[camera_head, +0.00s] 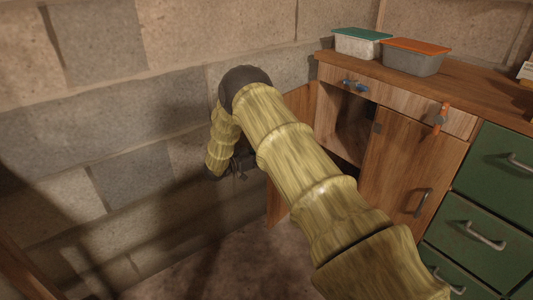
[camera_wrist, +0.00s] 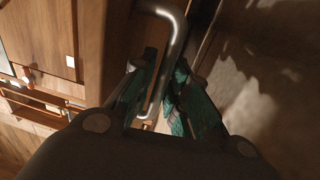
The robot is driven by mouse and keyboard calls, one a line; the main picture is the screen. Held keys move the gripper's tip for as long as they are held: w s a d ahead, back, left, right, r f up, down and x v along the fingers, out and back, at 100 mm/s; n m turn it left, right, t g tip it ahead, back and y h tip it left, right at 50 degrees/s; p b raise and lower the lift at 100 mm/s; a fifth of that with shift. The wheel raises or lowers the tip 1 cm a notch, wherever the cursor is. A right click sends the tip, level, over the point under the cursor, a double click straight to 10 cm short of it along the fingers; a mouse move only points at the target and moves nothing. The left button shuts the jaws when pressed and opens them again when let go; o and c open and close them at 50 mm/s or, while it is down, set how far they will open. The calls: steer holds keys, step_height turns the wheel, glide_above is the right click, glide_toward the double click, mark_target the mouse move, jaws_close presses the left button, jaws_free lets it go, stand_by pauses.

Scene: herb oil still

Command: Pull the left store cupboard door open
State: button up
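The left store cupboard door (camera_head: 278,204) stands swung out to the left, with the dark cupboard inside (camera_head: 352,122) showing beside it. My arm covers much of this door in the head view. My gripper (camera_head: 243,163) is at the door's outer side, partly hidden behind my arm. In the wrist view a bent metal handle (camera_wrist: 177,28) runs between the two green-padded fingers of my gripper (camera_wrist: 165,72). The fingers are close on both sides of the handle and look shut on it. The right cupboard door (camera_head: 400,160) is shut, with its own metal handle (camera_head: 423,203).
A wooden worktop (camera_head: 470,85) carries a green-lidded tub (camera_head: 358,46) and an orange-lidded tub (camera_head: 412,62). A blue catch (camera_head: 355,86) and an orange catch (camera_head: 441,117) sit on the front rail. Green drawers (camera_head: 470,232) stand at right. A stone wall (camera_head: 120,130) bounds the left.

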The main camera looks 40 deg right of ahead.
steer(key=shift+a, duration=0.1)
steer(key=w+a, duration=0.1)
steer(key=a, duration=1)
steer(key=shift+a, duration=0.4)
steer(key=shift+f, duration=0.1)
